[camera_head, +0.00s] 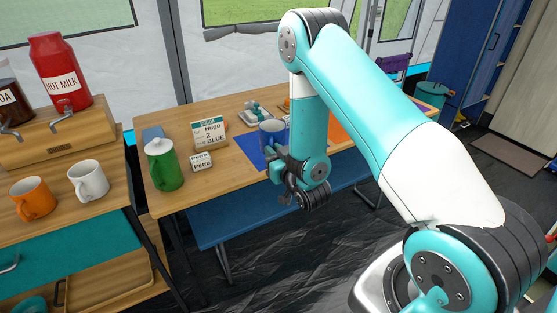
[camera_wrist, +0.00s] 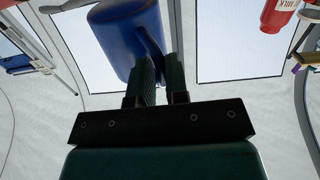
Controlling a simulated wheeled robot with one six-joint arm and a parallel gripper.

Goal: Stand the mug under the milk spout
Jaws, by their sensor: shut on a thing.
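The blue mug (camera_head: 272,132) is over or on the blue mat on the long table; I cannot tell whether it touches. My gripper (camera_head: 279,163) is at its near side. In the wrist view my gripper (camera_wrist: 160,72) is shut on the handle of the blue mug (camera_wrist: 122,38), whose body is to the left of the fingers. The red hot milk dispenser (camera_head: 61,80) stands on a wooden stand at the left, with its milk spout (camera_head: 62,113) at the front. The dispenser's red end also shows in the wrist view (camera_wrist: 277,14).
An orange mug (camera_head: 33,197) and a white mug (camera_head: 88,180) stand on the counter before the wooden stand (camera_head: 75,140). A green lidded pot (camera_head: 163,165), an order card (camera_head: 209,132) and a name card (camera_head: 201,162) stand between counter and mug.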

